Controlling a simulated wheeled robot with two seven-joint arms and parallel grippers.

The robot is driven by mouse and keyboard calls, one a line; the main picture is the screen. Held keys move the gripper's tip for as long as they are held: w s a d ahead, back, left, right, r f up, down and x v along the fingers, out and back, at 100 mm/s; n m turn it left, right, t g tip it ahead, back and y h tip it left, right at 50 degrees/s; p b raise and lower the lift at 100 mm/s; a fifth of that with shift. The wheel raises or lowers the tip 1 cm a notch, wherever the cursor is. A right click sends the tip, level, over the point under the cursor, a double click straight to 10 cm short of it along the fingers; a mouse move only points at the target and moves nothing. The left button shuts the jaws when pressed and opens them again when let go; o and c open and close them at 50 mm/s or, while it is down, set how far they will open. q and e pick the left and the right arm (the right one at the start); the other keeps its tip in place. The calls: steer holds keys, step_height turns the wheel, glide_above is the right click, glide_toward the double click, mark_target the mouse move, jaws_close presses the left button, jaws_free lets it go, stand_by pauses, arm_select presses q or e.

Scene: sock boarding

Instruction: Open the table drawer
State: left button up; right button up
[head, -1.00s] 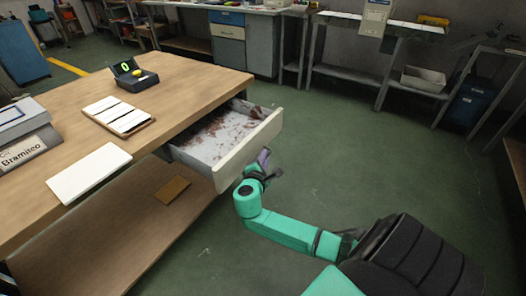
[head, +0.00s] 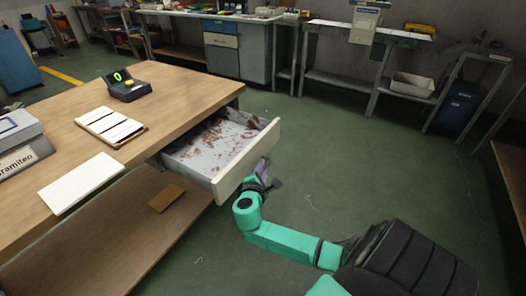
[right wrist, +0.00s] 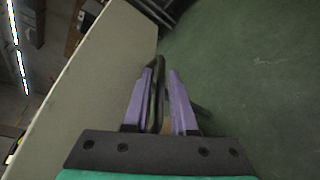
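The table drawer (head: 206,152) stands well out from under the wooden tabletop (head: 185,92), and its pale inside shows reddish-brown stains. Its light front panel (head: 250,158) faces my right arm. My right gripper (head: 262,172) is at the outer face of this panel. In the right wrist view, the dark loop handle (right wrist: 156,82) lies between the purple fingers of my right gripper (right wrist: 161,76), which are close around it. The panel also shows in the right wrist view (right wrist: 100,85). My left gripper is not in view.
On the table are a black device with a green display (head: 127,86), a striped pad (head: 110,126), a white sheet (head: 82,183) and a grey box (head: 20,130). A brown piece (head: 166,198) lies on the lower shelf (head: 110,240). The green floor (head: 350,180) is clear to the right.

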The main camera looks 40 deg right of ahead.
steer(key=p+v, duration=0.1)
steer(key=v, duration=1.3)
steer(key=shift+s+a, duration=0.2)
steer(key=shift+s, duration=0.05)
